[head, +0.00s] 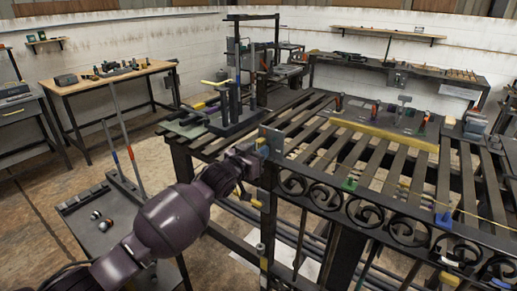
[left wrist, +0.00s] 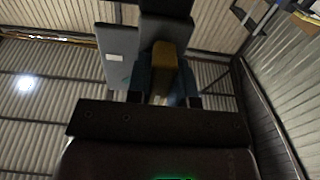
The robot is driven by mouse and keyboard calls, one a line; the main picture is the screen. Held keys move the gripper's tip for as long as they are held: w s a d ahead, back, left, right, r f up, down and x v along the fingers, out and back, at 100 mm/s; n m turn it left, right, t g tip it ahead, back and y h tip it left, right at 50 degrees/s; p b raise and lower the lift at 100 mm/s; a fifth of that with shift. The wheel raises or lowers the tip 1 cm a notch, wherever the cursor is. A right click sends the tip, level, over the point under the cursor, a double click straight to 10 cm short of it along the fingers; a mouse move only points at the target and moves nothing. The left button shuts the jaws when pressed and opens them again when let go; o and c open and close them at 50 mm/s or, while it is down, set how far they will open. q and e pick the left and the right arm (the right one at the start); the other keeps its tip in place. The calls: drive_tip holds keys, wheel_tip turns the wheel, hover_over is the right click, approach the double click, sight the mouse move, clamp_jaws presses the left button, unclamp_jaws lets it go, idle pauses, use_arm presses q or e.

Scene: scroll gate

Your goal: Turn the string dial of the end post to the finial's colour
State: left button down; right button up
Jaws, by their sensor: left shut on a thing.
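The gate with its row of dark scrolls (head: 345,202) stands at the front of the slatted bench. Its end post (head: 267,205) is the dark upright at the left end, with a grey plate (head: 272,138) near its top. My left gripper (head: 259,150) is at the upper part of this post, coming from the left. In the left wrist view its blue fingers (left wrist: 163,88) are shut on an ochre piece (left wrist: 163,62), beside a grey plate (left wrist: 117,58) with a white label. I cannot tell dial from finial here. My right gripper is out of view.
A green clip (head: 349,184) and a blue clip (head: 443,219) sit along the scrolls. A yellow string (head: 480,215) runs at the right. A grey tool board (head: 385,118) lies on the slats. A side stand (head: 108,232) holds small round parts.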

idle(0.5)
use_arm(q)
drive_tip(key=c, duration=1)
unclamp_jaws()
drive_tip(key=v, duration=1.1)
